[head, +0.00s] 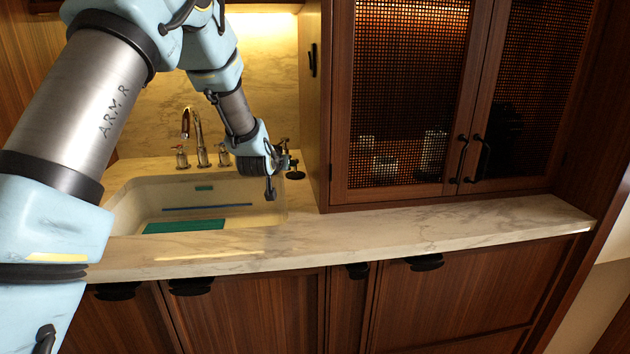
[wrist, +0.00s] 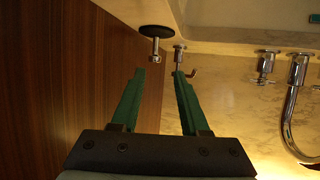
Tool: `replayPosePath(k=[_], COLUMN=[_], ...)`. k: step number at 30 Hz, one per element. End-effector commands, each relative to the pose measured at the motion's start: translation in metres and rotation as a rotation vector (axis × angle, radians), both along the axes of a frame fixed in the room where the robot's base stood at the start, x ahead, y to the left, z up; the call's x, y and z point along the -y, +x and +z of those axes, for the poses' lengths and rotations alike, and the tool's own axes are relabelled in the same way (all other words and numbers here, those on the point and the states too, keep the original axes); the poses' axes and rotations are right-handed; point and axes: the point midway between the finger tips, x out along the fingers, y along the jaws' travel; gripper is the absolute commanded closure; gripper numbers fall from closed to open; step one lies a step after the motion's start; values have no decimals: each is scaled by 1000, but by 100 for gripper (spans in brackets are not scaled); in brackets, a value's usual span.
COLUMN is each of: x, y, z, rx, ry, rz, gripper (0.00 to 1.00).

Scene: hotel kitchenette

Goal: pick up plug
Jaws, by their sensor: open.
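The plug (wrist: 157,32) shows in the wrist view as a black disc with a short chrome stem, on the pale counter by the sink's corner. It lies just beyond my fingertips, roughly in line with the gap between them. In the head view, a small black disc that looks like the plug (head: 296,175) is on the counter right of the sink. My gripper (wrist: 159,74) is open, its two green fingers apart with nothing held between them. In the head view my gripper (head: 276,176) is over the sink's right end, close beside the disc.
A chrome fitting (wrist: 179,50) with a copper-coloured lever stands near my right fingertip. The faucet (head: 198,135) is behind the sink (head: 125,205), which holds a teal panel (head: 184,226). A wooden cabinet (head: 341,188) stands close right. The counter's front (head: 420,225) is clear.

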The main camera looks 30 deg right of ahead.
Motion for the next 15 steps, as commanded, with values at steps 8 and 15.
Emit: replayPosePath(k=[8,15], x=[26,39], y=[21,37], z=[-10,-20], rx=[9,8], ry=[-8,-7], rz=[-5,-4], gripper=[55,55])
